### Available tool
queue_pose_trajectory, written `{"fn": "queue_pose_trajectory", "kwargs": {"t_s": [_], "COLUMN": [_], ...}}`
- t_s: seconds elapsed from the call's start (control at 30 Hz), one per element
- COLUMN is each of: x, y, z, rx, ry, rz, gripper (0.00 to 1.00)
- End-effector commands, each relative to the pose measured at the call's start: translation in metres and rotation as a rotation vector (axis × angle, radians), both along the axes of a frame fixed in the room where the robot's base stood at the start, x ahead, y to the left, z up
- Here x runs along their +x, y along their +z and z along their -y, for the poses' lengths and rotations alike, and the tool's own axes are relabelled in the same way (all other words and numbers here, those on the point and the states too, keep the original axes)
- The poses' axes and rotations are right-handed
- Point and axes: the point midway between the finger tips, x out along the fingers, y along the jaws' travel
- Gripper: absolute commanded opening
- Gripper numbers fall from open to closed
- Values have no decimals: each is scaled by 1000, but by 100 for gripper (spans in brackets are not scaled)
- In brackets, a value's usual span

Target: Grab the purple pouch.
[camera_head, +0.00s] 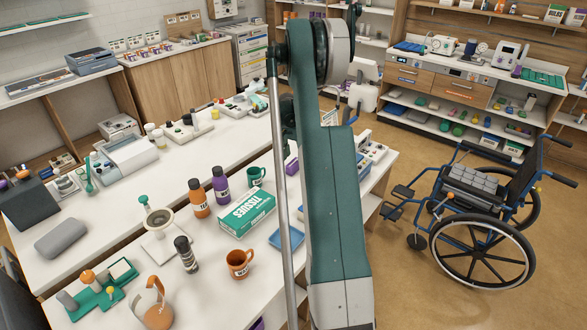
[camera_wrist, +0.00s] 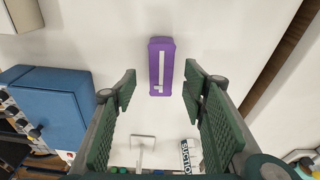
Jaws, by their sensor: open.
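The purple pouch (camera_wrist: 161,50) lies on the white tabletop in the wrist view, at the top middle, with a pale stripe along it. My gripper (camera_wrist: 160,82) is open, with its green ribbed fingers left and right of the pouch's near end in the picture. Nothing is held between the fingers. In the head view a purple thing (camera_head: 291,163), probably the pouch, shows beside my arm and is partly covered by it. My gripper is hidden behind my arm there.
In the wrist view a blue box (camera_wrist: 50,105) stands left and a "SUCTION" labelled item (camera_wrist: 186,156) lies near the right finger. The table edge runs along the right. In the head view a tissue box (camera_head: 246,212), green mug (camera_head: 256,176) and blue tray (camera_head: 288,237) are near my arm.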

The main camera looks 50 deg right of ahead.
Motion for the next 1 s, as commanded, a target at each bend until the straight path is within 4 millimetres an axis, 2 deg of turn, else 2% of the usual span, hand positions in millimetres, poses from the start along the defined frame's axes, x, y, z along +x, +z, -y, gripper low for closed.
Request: {"fn": "queue_pose_trajectory", "kwargs": {"t_s": [0.37, 0.8, 1.0], "x": [0, 3, 3], "y": [-3, -44, -52], "z": [0, 6, 7], "rx": [0, 0, 0], "ry": [0, 0, 0], "rz": [0, 0, 0], "gripper": [43, 43, 43]}}
